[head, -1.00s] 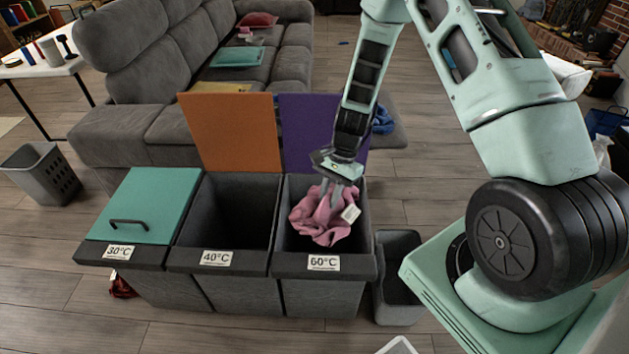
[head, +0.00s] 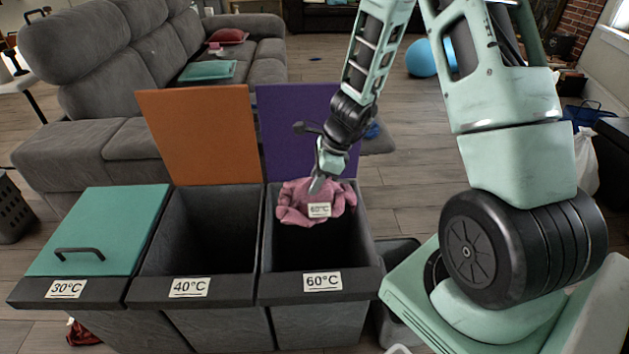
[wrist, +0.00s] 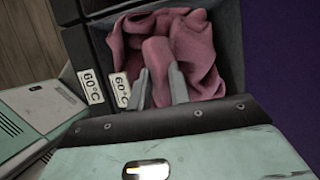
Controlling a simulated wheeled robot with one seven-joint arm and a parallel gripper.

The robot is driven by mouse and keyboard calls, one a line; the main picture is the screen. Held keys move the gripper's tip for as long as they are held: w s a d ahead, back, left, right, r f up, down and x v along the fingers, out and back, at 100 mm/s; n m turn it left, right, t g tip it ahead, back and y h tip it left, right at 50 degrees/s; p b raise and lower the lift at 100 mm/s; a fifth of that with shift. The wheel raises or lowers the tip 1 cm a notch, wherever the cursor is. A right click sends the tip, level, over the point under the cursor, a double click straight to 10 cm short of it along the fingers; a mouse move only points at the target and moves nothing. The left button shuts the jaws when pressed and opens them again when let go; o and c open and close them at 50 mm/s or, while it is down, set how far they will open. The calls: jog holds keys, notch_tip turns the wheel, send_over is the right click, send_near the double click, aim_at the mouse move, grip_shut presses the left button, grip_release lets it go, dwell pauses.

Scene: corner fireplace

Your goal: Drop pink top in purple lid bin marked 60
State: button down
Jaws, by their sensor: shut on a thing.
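The pink top (head: 300,203) is a crumpled cloth with a white 60°C tag (head: 319,210). It hangs from my gripper (head: 318,184) at the opening of the bin marked 60°C (head: 322,283), toward the back near the raised purple lid (head: 290,130). My gripper is shut on the top; in the wrist view (wrist: 160,88) the fingers pinch a fold of the pink cloth (wrist: 195,45). The bin interior in front of the top looks dark and empty. How far the top reaches below the rim is hard to tell.
The 40°C bin (head: 205,235) stands open beside it, its orange lid (head: 200,135) raised. The 30°C bin has its teal lid (head: 100,232) shut. A smaller grey bin (head: 395,255) stands to the right. A grey sofa (head: 150,50) is behind.

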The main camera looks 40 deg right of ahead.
notch_tip(320, 180, down, 10)
jog(key=b, duration=0.9)
jog(key=shift+f, duration=0.15)
jog(key=c, duration=1.2)
grip_release()
jog(key=p+v, duration=0.7)
jog(key=v, duration=1)
jog(key=shift+r, duration=0.25)
